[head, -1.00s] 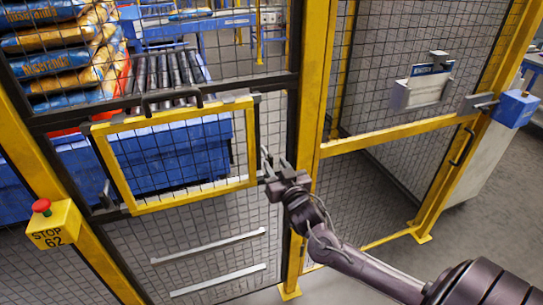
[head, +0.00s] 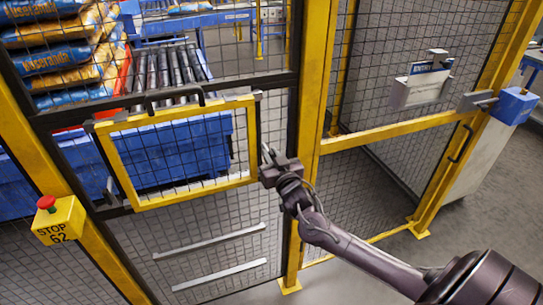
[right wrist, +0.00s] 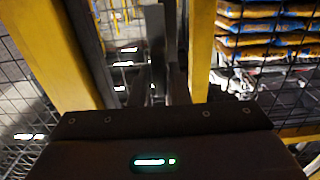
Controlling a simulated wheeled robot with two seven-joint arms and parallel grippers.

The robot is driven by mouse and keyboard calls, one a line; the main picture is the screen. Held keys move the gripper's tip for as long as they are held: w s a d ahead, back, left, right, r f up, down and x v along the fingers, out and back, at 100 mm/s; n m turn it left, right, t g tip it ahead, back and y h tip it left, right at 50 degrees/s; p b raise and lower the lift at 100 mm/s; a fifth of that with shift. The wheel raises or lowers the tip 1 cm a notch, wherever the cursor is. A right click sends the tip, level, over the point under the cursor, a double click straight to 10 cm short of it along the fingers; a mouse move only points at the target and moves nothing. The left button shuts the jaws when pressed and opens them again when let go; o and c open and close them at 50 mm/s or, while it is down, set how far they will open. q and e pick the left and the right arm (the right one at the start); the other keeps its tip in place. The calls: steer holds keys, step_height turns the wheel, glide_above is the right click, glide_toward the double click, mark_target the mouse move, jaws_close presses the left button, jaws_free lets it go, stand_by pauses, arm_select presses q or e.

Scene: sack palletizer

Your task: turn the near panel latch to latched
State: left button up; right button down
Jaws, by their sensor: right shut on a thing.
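The yellow-framed mesh panel (head: 180,117) sits in the dark-framed fence and looks closed. My right gripper (head: 266,152) is at the panel's lower right edge, shut on what appears to be the near panel latch, which the fingers mostly hide. I cannot tell the latch's angle. In the right wrist view, grey metal parts stand between the fingers (right wrist: 165,85), dim and hard to separate. Another small silver latch handle (head: 109,190) shows at the panel's lower left side. My left gripper is in neither view.
A yellow stop box (head: 59,220) with a red button is on the left post. A yellow post (head: 313,130) stands just right of my gripper. A blue lock box (head: 514,106) and an entry sign holder (head: 422,85) are at right. Stacked sacks (head: 55,60) lie behind the fence.

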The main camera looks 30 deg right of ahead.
steer(key=shift+m, duration=0.4)
steer(key=m, duration=0.2)
steer(key=shift+s+d+f+m, duration=0.1)
steer(key=shift+d+m, duration=0.05)
steer(key=shift+m, duration=0.25)
steer(key=m, duration=0.4)
steer(key=m+p, duration=0.1)
steer(key=m, duration=0.4)
steer(key=f+m+p, duration=0.1)
steer(key=m, duration=0.4)
steer(key=shift+d, duration=0.4)
steer(key=shift+m, duration=0.3)
steer(key=c, duration=1.5)
jaws_free()
